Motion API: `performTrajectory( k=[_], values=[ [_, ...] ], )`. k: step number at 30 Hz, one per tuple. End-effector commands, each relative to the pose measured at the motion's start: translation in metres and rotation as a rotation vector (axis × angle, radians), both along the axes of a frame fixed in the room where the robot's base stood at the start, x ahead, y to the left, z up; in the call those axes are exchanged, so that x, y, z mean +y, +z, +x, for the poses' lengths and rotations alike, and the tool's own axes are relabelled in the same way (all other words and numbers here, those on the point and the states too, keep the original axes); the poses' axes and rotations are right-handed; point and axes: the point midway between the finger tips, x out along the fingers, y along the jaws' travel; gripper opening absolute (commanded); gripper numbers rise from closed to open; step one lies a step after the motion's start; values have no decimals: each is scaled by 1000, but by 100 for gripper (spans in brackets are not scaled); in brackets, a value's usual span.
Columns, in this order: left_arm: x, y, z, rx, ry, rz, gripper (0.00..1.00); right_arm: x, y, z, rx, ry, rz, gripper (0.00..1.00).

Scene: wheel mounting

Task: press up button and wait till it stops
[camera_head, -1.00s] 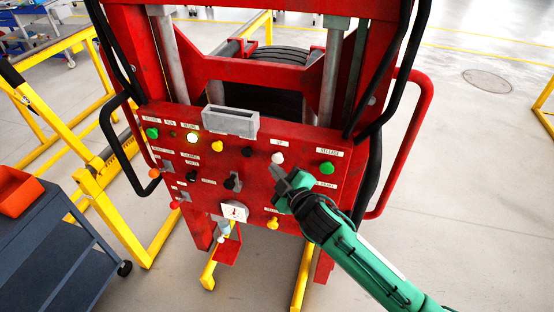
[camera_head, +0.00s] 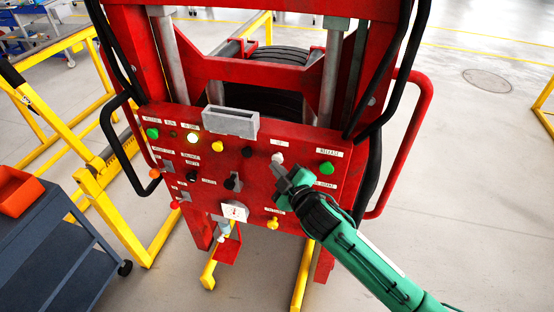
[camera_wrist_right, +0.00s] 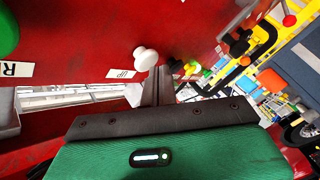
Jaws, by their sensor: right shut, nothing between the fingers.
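The white up button (camera_head: 277,158) is on the red control panel (camera_head: 262,188), under a small label. In the right wrist view the white button (camera_wrist_right: 146,56) stands out from the red surface beside a label reading UP (camera_wrist_right: 120,74). My right gripper (camera_head: 281,174) is shut and empty, its tips just below the button. In the wrist view its fingertips (camera_wrist_right: 160,80) are close to the button's lower right. I cannot tell whether they touch it. My left gripper is out of view.
A green button (camera_head: 326,168) sits right of the white one, and a black button (camera_head: 247,152) to its left. A dark tyre (camera_head: 280,58) is behind the panel in the red machine. A grey cart (camera_head: 68,248) stands at left.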

Motion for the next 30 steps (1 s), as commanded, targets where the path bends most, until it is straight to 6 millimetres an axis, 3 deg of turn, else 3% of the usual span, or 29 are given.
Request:
performTrajectory(
  k=[30],
  values=[
    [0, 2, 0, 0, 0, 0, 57, -4, 0, 11, 0, -1, -1, 0]
  ],
)
